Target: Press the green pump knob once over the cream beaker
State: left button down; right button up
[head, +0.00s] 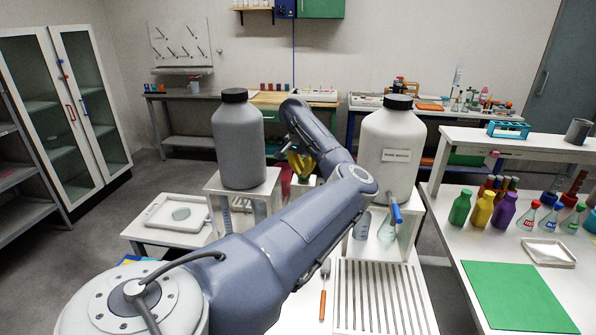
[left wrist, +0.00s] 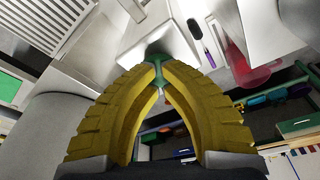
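My left gripper (head: 300,168) has yellow ribbed fingers and sits between the two large bottles in the head view, partly hidden by my left arm. In the left wrist view, the fingers of my left gripper (left wrist: 159,72) curve together until their tips nearly meet, with nothing held between them. The green pump knob (left wrist: 157,58) shows right at the fingertips; I cannot tell whether they touch it. A pale block-like surface (left wrist: 158,36) lies beyond the knob. I cannot make out the cream beaker in either view. My right gripper is out of view.
A grey bottle (head: 238,140) stands on a white stand at left, and a white bottle (head: 398,140) with a blue tap (head: 397,214) at right. A slatted rack (head: 378,297) lies in front.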

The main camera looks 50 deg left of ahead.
pick_arm(q)
jog(key=shift+r, duration=2.65)
notch_tip(320, 180, up, 6)
